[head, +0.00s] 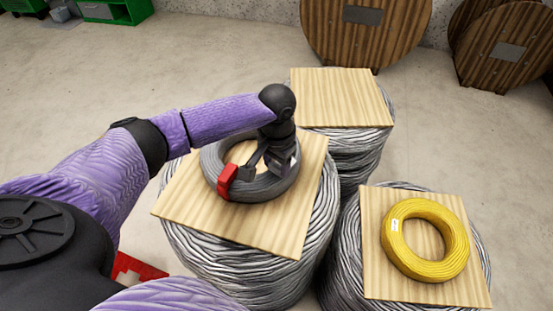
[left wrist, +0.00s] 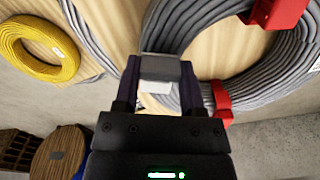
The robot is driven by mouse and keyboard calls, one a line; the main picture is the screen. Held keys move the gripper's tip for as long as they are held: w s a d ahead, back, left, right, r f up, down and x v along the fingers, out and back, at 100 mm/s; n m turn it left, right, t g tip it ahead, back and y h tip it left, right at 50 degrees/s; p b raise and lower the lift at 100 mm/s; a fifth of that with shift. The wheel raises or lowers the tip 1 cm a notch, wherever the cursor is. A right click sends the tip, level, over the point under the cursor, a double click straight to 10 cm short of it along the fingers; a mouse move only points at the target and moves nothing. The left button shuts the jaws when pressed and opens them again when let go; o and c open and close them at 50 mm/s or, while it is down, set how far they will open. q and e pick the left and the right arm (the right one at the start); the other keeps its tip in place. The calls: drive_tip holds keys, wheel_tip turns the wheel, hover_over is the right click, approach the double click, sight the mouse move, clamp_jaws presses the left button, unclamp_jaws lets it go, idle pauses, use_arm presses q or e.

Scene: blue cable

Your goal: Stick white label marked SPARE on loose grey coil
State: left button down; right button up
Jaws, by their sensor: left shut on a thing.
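The grey coil (head: 262,187) lies flat on a square wooden board, with a red tie (head: 228,181) around its near-left side. In the left wrist view the coil (left wrist: 268,92) shows at the upper right with two red ties. My left gripper (head: 279,164) is over the coil's right part, pointing down. It is shut on a small white piece, apparently the label (left wrist: 160,91), seen between the fingers in the wrist view. No lettering can be read on it. I cannot tell whether it touches the coil. My right gripper is not in view.
A yellow coil (head: 439,261) with a white tag lies on a board (head: 374,278) at the right. An empty board (head: 342,97) tops the drum behind. Large wooden reels (head: 366,38) stand at the back. Green boxes (head: 120,10) are far left.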

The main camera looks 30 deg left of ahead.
sight(276, 164)
use_arm(q)
drive_tip(key=shift+f, duration=0.55)
idle(0.9)
drive_tip(key=shift+s+f+p, duration=0.1)
drive_tip(key=shift+p, duration=0.55)
idle(0.5)
drive_tip(key=c, duration=0.5)
unclamp_jaws()
drive_tip(key=o, duration=0.5)
wheel_tip(276, 164, up, 7)
drive_tip(key=p, duration=0.8)
drive_tip(key=shift+r, duration=0.2)
drive_tip(key=shift+f, duration=0.15)
